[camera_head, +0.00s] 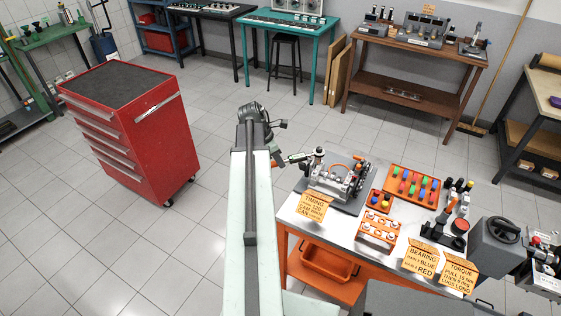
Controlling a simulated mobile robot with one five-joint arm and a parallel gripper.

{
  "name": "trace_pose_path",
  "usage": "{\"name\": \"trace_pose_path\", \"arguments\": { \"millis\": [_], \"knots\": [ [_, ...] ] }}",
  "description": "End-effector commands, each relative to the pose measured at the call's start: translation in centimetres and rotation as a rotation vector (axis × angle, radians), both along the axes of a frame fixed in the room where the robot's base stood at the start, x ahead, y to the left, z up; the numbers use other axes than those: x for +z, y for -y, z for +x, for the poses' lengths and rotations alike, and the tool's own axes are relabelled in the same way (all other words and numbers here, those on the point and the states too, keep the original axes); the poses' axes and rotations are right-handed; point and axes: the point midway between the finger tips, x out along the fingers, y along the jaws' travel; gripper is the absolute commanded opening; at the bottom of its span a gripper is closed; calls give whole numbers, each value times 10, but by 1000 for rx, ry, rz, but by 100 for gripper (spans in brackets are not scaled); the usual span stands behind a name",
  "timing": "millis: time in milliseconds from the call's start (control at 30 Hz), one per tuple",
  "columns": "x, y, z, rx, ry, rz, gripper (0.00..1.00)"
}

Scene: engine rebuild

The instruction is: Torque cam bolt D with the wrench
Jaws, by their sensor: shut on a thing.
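The engine (345,181) stands on the left part of the steel-topped bench, with small shiny parts along its top. Cam bolt D cannot be told apart at this size. My gripper (281,161) is at the engine's left side, beyond the bench's left edge. It is small and partly hidden by my arm. It is shut on a slim tool, seemingly the wrench (296,157), which points right toward the engine's upper left. Whether the tool touches a bolt cannot be told.
An orange tray (393,187) of coloured pieces and an orange rack (361,233) sit right of the engine. Yellow note cards (313,207) stand along the bench's front edge. A red tool cabinet (118,93) stands at left. The tiled floor between is clear.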

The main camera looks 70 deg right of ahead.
Motion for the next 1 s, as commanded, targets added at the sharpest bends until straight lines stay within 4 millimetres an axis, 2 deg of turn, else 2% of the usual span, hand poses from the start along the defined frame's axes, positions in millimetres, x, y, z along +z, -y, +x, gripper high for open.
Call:
{"name": "trace_pose_path", "arguments": {
  "millis": [33,167,467,1000],
  "knots": [
    [7,-16,-9,56,-2,-3,0],
    [11,-27,-16,163,-7,-8,0],
    [4,-26,-15,189,-11,-9,0],
    [-34,-27,-14,188,-11,-8,0]
  ]
}}
